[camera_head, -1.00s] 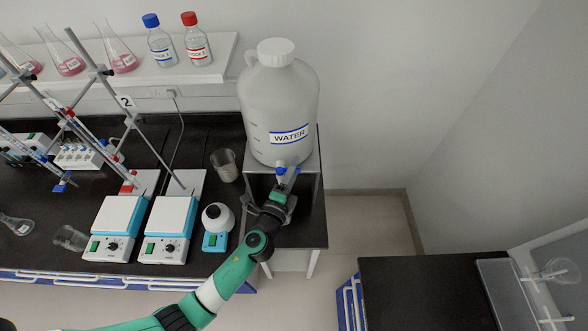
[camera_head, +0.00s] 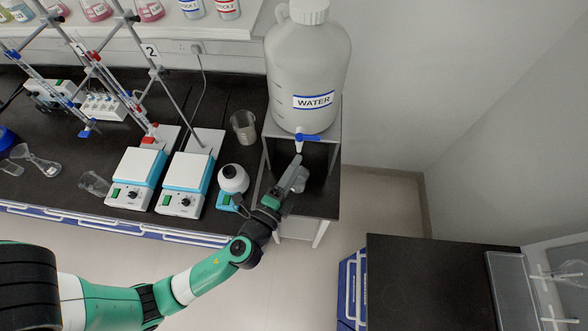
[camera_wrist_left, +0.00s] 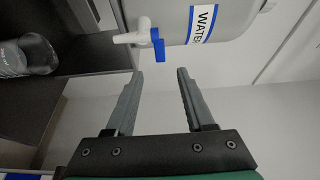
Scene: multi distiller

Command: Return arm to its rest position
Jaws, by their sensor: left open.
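My left gripper (camera_head: 288,178) is open and empty, in front of the stand under the large white WATER jug (camera_head: 308,70). In the left wrist view, its two fingers (camera_wrist_left: 160,74) are apart with nothing between them. The jug's blue-handled tap (camera_head: 307,137) is just above the fingertips in the head view. The tap also shows beyond the fingers in the left wrist view (camera_wrist_left: 158,44), apart from them. A clear glass vessel (camera_wrist_left: 28,55) is at the left of the wrist view, partly cut off. My right gripper is in neither view.
Two hotplates (camera_head: 186,180), a small white-topped device (camera_head: 232,180) and a beaker (camera_head: 243,127) stand on the black bench left of my gripper. Metal stands with burettes rise behind. A second dark bench (camera_head: 430,280) is at lower right, with a floor gap between.

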